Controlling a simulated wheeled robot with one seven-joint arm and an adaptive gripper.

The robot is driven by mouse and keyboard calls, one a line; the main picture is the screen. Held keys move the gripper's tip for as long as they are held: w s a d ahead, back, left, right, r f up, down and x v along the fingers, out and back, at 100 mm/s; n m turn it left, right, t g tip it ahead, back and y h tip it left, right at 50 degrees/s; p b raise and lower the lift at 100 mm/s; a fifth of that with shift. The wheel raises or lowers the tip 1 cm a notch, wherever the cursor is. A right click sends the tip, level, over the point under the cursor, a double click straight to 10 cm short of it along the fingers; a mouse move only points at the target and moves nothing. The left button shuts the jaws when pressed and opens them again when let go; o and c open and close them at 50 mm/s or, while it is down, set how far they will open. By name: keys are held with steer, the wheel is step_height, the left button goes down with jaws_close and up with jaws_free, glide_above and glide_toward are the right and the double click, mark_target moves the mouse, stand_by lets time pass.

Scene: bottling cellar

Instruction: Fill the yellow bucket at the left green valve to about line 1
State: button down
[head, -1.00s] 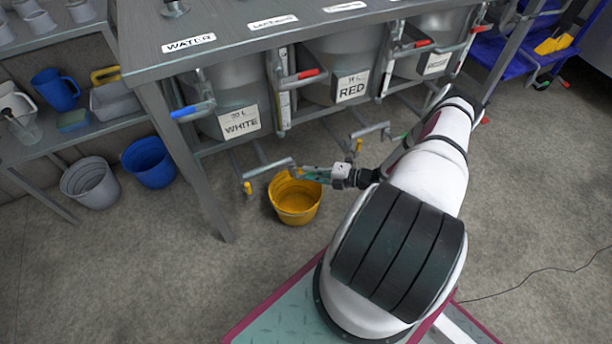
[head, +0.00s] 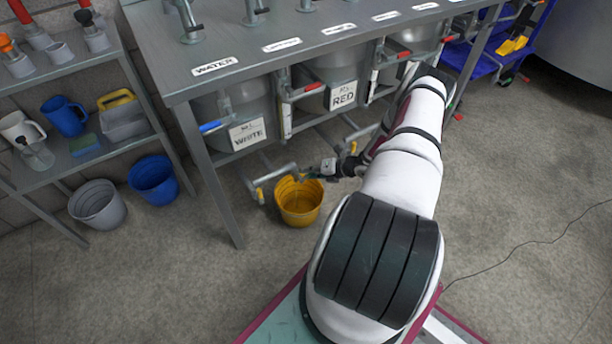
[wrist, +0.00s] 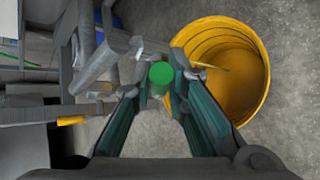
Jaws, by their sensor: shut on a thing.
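The yellow bucket (head: 300,219) stands upright on the floor in front of the steel bench, below the WHITE tank's pipe (head: 275,176). In the wrist view the yellow bucket (wrist: 263,98) is at the upper right, seen from above. Its bottom looks amber and smooth; I cannot read a line or tell a liquid level. A round green valve knob (wrist: 161,74) sits between my fingertips in the wrist view. My gripper (wrist: 160,80) is shut on it, beside the bucket's rim. In the head view my gripper (head: 312,174) is small and partly hidden by the arm.
The bench holds tanks labelled WHITE (head: 247,134) and RED (head: 343,95), with blue and red handles. A blue bucket (head: 155,187) and a grey bucket (head: 98,212) stand at the shelf on the left. The floor in front is clear.

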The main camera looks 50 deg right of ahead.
steer(key=shift+w+r, duration=0.15)
steer(key=shift+r, duration=0.05)
stand_by(0.3)
steer(key=c, duration=1.6)
jaws_free()
steer(key=shift+f, duration=0.1)
steer(key=v, duration=1.2)
steer(key=shift+a, duration=0.1)
